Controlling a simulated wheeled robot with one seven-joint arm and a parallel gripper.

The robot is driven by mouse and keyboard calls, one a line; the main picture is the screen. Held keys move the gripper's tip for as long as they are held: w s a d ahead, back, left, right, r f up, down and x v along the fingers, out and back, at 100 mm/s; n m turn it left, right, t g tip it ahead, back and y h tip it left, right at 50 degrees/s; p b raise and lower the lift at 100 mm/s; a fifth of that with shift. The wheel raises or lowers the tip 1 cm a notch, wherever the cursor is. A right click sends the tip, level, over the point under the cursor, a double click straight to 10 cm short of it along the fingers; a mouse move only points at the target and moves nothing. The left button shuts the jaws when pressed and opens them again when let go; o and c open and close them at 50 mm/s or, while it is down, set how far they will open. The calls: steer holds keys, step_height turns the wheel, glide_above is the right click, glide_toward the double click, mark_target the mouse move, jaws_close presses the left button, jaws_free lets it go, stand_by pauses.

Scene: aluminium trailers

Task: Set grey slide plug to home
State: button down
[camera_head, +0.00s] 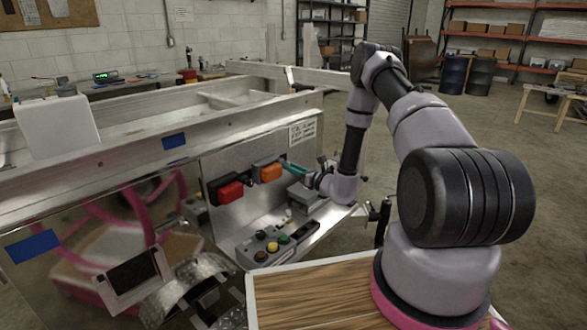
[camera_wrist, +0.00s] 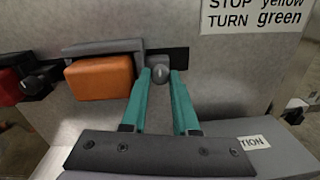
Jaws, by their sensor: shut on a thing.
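A rounded grey knob (camera_wrist: 160,75), which looks like the grey slide plug, sits on a dark horizontal rail (camera_wrist: 181,58) on the metal panel. In the wrist view my gripper (camera_wrist: 161,78) has its two teal fingers on either side of the knob, shut on it. An orange block (camera_wrist: 100,78) is just left of the fingers, under a grey bar (camera_wrist: 105,47). In the head view the teal fingers of my gripper (camera_head: 288,166) reach the panel just right of the orange block (camera_head: 271,172). The knob is too small to make out there.
A red block (camera_head: 231,192) is left of the orange one. A grey button box (camera_head: 264,246) sits on the shelf below. A sign (camera_wrist: 258,15) is on the panel at upper right. A grey box (camera_head: 305,195) lies below my gripper.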

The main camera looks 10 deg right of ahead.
steer(key=shift+s+a, duration=0.15)
steer(key=shift+a, duration=0.05)
steer(key=c, duration=0.7)
jaws_free()
steer(key=shift+o, duration=0.2)
